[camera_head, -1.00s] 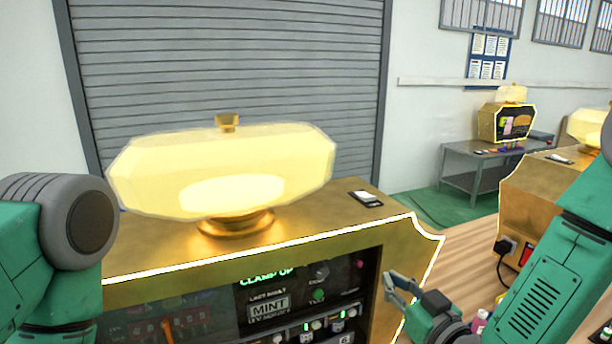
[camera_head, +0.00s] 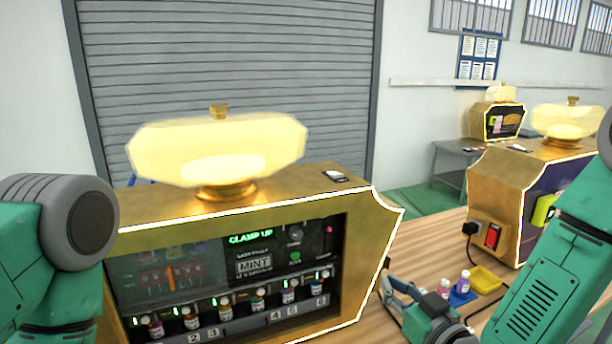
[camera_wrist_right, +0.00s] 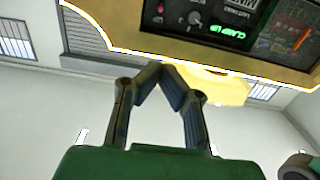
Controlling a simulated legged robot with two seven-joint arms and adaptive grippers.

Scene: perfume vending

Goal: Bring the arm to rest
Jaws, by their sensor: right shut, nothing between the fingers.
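My right arm comes in from the right in the head view. Its right gripper (camera_head: 386,282) is beside the right edge of the gold vending machine (camera_head: 384,212), apart from the bottles on the table. In the right wrist view the fingertips (camera_wrist_right: 160,70) meet and hold nothing. The machine's lit front panel (camera_wrist_right: 222,20) appears beyond them, upside down. My left arm shows only as a green link with a grey joint at the left edge; its gripper is out of view.
The machine's window shows a row of several small bottles (camera_head: 224,306) and a green "CLAMP UP" display (camera_head: 251,238). To the right, small bottles (camera_head: 464,281) and a yellow tray (camera_head: 486,280) stand on the wooden table (camera_head: 425,245). A second gold machine (camera_head: 493,195) stands behind.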

